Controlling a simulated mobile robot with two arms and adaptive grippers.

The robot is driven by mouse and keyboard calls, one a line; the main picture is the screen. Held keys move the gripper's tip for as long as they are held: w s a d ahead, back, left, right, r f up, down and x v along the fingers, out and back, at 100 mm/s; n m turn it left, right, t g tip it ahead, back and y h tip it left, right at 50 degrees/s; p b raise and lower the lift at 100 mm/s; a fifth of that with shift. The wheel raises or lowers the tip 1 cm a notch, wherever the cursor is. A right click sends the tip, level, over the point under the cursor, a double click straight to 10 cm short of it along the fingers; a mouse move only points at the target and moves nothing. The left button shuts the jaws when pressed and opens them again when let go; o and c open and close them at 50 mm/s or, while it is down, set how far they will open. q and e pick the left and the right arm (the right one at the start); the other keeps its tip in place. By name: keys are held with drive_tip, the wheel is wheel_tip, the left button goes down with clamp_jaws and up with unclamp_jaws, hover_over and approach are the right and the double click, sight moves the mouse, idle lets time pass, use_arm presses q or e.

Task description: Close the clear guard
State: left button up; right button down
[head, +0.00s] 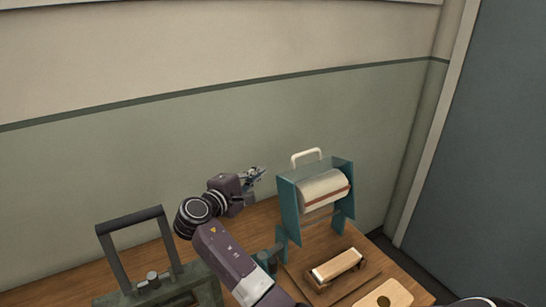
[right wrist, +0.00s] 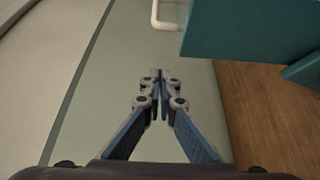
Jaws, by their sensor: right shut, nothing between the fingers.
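The teal machine (head: 288,208) stands on the bench and carries a pale roller (head: 323,191) with a red stripe. A white handle (head: 306,153) rises above its top left edge; I cannot make out the clear guard's panel itself. My right gripper (head: 260,173) is left of the machine's upper side, apart from it. In the right wrist view its fingers (right wrist: 160,76) are shut and empty. The handle (right wrist: 167,14) shows at the top there, beyond the fingertips, and a teal side panel (right wrist: 250,30) is to their right. My left gripper is out of view.
A wooden block (head: 337,265) in a tray lies before the machine, with a light board with holes (head: 385,296) nearer. A grey-green frame with a dark bar handle (head: 130,221) stands at left. The wall (head: 150,150) is close behind the bench.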

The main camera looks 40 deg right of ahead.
use_arm(q)
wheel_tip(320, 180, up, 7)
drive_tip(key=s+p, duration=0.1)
drive_tip(key=p, duration=0.5)
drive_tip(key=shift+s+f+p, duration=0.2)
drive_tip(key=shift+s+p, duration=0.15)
use_arm(e)
drive_tip(key=d, duration=0.9)
drive_tip(key=shift+d, duration=0.25)
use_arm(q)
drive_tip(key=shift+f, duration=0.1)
use_arm(e)
drive_tip(key=shift+f, duration=0.1)
